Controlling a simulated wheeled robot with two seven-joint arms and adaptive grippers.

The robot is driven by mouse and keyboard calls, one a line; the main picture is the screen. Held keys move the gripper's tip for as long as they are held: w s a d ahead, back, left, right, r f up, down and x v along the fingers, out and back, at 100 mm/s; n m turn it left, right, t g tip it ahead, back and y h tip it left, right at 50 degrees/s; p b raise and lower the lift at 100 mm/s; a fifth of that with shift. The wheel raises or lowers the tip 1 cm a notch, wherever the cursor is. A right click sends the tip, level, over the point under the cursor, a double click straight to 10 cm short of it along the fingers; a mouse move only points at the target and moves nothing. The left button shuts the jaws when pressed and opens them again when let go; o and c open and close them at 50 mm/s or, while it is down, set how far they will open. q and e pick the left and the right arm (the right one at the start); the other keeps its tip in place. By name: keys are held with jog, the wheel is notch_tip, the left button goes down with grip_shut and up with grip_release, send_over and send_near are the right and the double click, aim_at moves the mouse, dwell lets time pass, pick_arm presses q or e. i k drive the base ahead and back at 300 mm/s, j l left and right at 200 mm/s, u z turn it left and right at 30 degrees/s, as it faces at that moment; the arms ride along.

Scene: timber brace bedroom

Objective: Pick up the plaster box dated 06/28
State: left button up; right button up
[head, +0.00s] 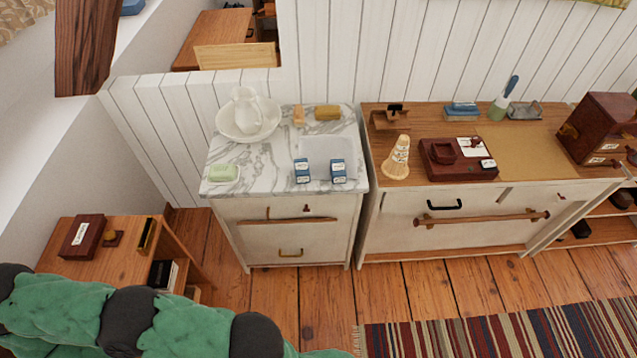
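Two small blue and white boxes stand side by side near the front edge of a marble-topped washstand (265,180). The left box (302,171) and the right box (338,171) look alike, with a small gap between them. They stand on or at the front of a pale tray-like patch (325,148). Each has a white label facing me, but the print is too small to read, so I cannot tell which is dated 06/28. Neither of my grippers shows in the head view.
A green soap dish (222,173), a white pitcher (245,105) in a basin and a brown brush (327,112) share the marble top. A wooden-topped dresser (400,190) with several items stands close right. A low wooden shelf (130,262) stands left. A striped rug (500,330) lies front right.

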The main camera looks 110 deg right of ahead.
aim_at(301, 173)
jog(key=z, duration=1.8)
jog(key=j+z, duration=0.1)
jog(key=z, duration=0.3)
jog(key=j+z, duration=0.1)
jog(key=z, duration=0.35)
jog(key=j+z, duration=0.1)
jog(key=z, duration=0.3)
jog(key=j+z, duration=0.15)
jog(key=z, duration=0.25)
jog(key=j+z, duration=0.1)
jog(key=z, duration=0.35)
jog(key=j+z, duration=0.15)
